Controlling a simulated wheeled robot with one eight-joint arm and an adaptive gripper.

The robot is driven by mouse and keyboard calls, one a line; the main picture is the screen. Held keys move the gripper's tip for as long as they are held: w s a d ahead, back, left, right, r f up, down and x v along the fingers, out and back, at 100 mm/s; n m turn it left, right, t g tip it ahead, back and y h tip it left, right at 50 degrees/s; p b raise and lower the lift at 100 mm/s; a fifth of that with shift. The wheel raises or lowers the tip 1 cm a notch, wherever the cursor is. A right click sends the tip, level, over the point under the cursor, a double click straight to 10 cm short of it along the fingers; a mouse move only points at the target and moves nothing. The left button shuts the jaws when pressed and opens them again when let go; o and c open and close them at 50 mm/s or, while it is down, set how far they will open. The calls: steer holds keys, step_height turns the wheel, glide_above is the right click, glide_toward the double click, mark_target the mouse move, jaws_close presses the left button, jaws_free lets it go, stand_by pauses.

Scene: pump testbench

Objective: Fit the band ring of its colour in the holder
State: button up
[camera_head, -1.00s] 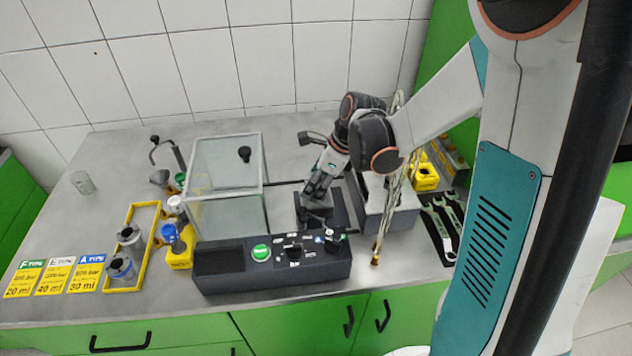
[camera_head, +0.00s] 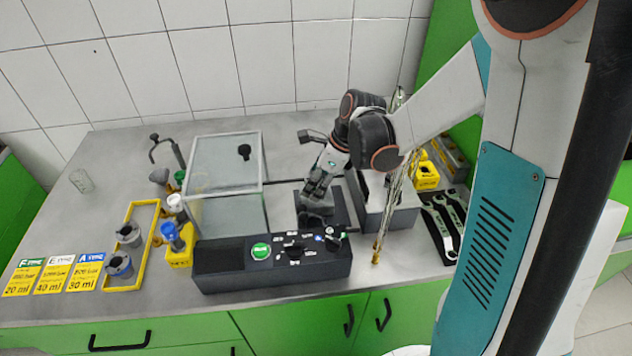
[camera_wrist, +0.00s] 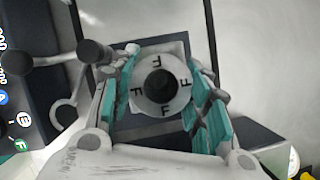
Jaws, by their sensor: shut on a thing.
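My gripper (camera_wrist: 160,92) is shut on a pale round ring (camera_wrist: 143,98) marked with several black letters F. The teal finger pads press on its left and right sides. A dark round opening or post (camera_wrist: 160,83) shows at the ring's centre. A grey square block (camera_wrist: 181,47) lies behind the ring; whether the ring is seated on it or held above it, I cannot tell. In the head view my gripper (camera_head: 316,194) points down at the dark holder area (camera_head: 336,215) behind the control box, and hides most of the ring.
The black control box (camera_head: 225,275) with a green button (camera_head: 260,251) stands in front. A clear-walled case (camera_head: 225,165) stands close on the left. A grey unit (camera_head: 402,219) and hanging cables (camera_head: 385,210) are close on the right. Yellow trays (camera_head: 148,235) sit farther left.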

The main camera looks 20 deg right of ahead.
steer(key=shift+f+b, duration=0.6)
steer(key=shift+f, duration=0.1)
steer(key=shift+s+f, duration=0.1)
steer(key=shift+f, duration=0.1)
